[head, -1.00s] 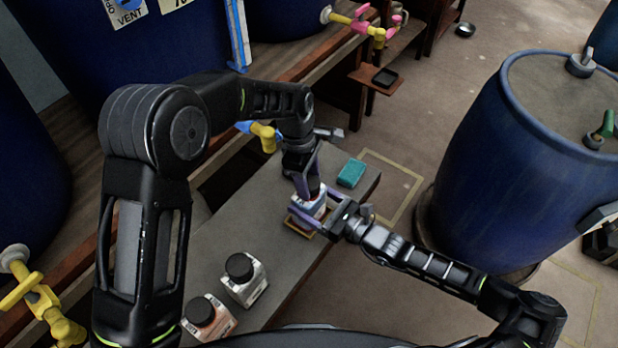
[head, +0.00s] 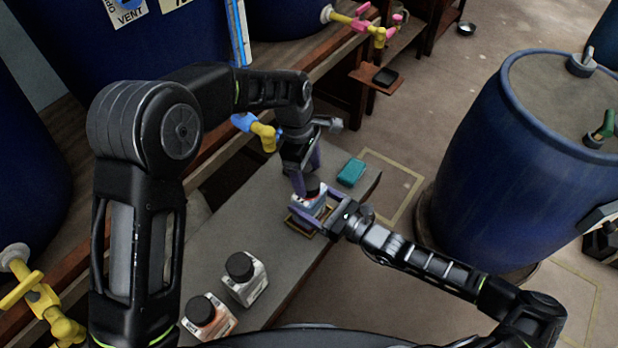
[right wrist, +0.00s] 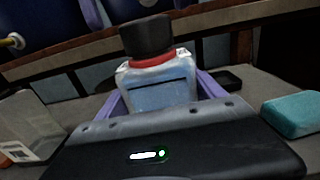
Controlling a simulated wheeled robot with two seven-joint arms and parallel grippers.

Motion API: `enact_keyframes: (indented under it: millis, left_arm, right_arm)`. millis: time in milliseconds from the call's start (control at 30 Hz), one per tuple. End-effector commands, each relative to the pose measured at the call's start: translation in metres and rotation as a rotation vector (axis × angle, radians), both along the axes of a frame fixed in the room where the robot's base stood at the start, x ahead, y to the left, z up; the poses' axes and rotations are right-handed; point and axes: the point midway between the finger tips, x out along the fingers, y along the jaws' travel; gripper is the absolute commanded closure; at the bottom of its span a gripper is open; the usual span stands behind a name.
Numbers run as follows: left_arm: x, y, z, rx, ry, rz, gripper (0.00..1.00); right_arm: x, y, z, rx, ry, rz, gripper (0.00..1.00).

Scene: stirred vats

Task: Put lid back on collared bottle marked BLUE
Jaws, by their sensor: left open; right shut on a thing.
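The collared bottle (right wrist: 158,85) has a pale body with a blue-grey front, a red collar (right wrist: 152,63) and a black lid (right wrist: 146,36) sitting on top; no word on it is legible. In the head view the bottle (head: 308,206) stands at a yellow-edged tray (head: 296,224) on the bench. My right gripper (head: 322,208) is shut on the bottle, one purple finger on each side of it in the right wrist view. My left gripper (head: 308,180) is open, pointing down just above the black lid (head: 313,189); its fingers partly show at the top of the right wrist view.
Two other black-lidded bottles, one white-labelled (head: 245,278) and one orange-labelled (head: 208,317), stand on the near bench. A teal block (head: 351,173) lies beyond the held bottle. A large blue drum (head: 510,165) stands at right. A yellow valve (head: 264,136) is close to my left arm.

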Motion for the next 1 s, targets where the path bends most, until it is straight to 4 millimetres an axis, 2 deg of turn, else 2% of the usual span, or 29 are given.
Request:
enact_keyframes:
  millis: [200, 400, 600, 833, 867, 1000]
  left_arm:
    - [0.004, 0.005, 0.044, -0.002, -0.005, 0.0, 0.26]
    - [0.005, 0.01, 0.078, -0.001, -0.003, 0.0, 0.26]
    - [0.005, 0.012, 0.091, 0.0, 0.0, 0.0, 0.26]
    - [0.005, 0.012, 0.091, 0.0, 0.001, 0.0, 0.26]
    - [0.005, 0.012, 0.091, 0.0, 0.001, 0.0, 0.26]
    - [0.005, 0.012, 0.091, 0.0, 0.001, 0.0, 0.26]
  right_arm:
    - [0.0, 0.0, 0.0, 0.0, 0.0, 0.0, 0.95]
    - [0.0, 0.0, 0.0, 0.0, 0.0, 0.0, 0.95]
    - [0.0, 0.0, 0.0, 0.0, 0.0, 0.0, 0.95]
    - [0.0, 0.0, 0.0, 0.0, 0.0, 0.0, 0.95]
    - [0.0, 0.0, 0.0, 0.0, 0.0, 0.0, 0.21]
    - [0.0, 0.0, 0.0, 0.0, 0.0, 0.0, 0.1]
